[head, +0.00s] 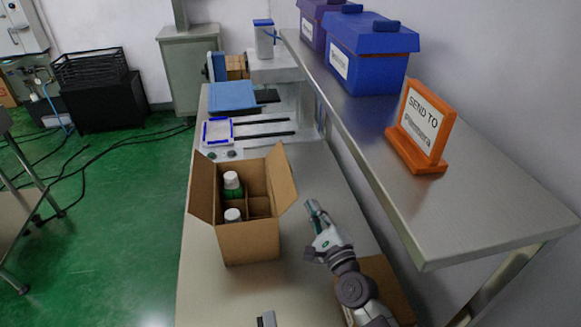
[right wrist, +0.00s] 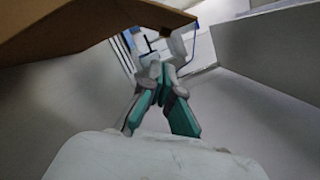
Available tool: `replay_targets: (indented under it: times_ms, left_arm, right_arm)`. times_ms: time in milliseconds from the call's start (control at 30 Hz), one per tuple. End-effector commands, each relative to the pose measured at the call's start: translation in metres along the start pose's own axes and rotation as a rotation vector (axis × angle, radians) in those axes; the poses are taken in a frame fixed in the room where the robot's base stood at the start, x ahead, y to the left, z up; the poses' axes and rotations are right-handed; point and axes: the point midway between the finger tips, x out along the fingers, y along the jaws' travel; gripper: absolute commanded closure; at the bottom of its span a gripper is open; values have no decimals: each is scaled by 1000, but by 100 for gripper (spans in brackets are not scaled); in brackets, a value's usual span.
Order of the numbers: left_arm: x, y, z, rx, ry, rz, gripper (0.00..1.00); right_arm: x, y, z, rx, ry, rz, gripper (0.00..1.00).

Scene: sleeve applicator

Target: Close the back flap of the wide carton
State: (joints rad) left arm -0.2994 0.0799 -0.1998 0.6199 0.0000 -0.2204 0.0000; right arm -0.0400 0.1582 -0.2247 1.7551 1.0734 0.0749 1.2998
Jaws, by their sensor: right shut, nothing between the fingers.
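The wide brown carton (head: 249,243) stands open on the steel bench. Its left flap (head: 203,188) and right flap (head: 281,181) stand up and lean outward; I see no raised flap at its near or far side. Inside are dividers and two white-capped bottles, a green one (head: 232,188) and one nearer (head: 233,215). My right gripper (head: 314,211) is shut and empty, to the right of the carton and apart from it. In the right wrist view its fingers (right wrist: 160,88) meet, with brown cardboard (right wrist: 80,32) at upper left. My left gripper is out of view.
A steel shelf (head: 440,205) with blue bins (head: 367,55) and an orange sign (head: 422,125) overhangs the bench's right side. Another piece of cardboard (head: 388,278) lies by my right arm. A white-and-blue tray (head: 217,132) lies beyond the carton. A small grey item (head: 266,319) is at the bottom edge.

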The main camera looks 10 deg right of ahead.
Motion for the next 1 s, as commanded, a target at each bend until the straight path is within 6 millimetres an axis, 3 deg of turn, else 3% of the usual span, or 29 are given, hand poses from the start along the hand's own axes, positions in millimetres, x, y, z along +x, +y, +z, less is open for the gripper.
replay_targets:
  times_ms: [167, 600, 800, 1000]
  left_arm:
    - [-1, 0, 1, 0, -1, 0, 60]
    - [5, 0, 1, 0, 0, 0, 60]
    - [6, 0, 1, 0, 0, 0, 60]
    - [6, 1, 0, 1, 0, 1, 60]
  right_arm:
    - [11, 0, 0, 0, 0, -1, 100]
    - [85, 0, 0, 1, -1, -1, 100]
    - [99, 0, 0, 0, 0, 1, 100]
    - [100, 0, 0, 0, 0, 0, 100]
